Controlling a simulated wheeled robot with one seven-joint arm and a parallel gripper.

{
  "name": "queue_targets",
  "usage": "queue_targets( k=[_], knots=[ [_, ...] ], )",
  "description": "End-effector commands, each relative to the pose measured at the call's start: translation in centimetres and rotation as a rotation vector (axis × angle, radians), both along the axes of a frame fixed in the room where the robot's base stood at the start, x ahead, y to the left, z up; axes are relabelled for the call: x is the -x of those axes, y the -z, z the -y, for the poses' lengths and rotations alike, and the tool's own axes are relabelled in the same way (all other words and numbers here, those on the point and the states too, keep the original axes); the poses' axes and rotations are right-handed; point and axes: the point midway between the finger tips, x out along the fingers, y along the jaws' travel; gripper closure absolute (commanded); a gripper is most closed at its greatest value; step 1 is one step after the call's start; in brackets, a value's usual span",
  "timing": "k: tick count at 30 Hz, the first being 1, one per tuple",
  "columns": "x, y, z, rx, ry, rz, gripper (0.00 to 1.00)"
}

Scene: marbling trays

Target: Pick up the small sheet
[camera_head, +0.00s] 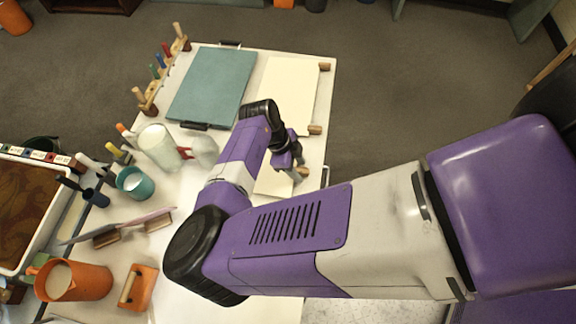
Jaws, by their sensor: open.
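A small cream sheet (268,184) lies flat on the white table, partly hidden behind my arm and gripper. A small wooden block (303,172) is at its upper right edge, beside my gripper. My gripper (297,168) is open, over or just beyond the upper right part of this sheet. Its fingertips are small and partly covered by my wrist, so I cannot tell whether they touch the sheet or the block. I see nothing held between them.
A larger cream sheet (287,92) and a teal board (213,85) lie at the table's far end. A pegged rack (160,70) lines the left edge.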

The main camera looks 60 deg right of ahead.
Motion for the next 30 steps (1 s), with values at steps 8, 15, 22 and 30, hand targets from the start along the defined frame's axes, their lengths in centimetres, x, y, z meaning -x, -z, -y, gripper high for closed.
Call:
queue_targets(
  k=[8,15,22,30],
  knots=[
    [0.0,0.2,0.0,-0.001,0.0,0.001,0.62],
    [0.0,0.1,0.0,-0.001,0.0,0.001,1.0],
    [0.0,0.1,0.0,-0.001,0.0,0.001,1.0],
    [0.0,-0.9,0.0,0.0,0.001,0.001,1.0]
  ],
)
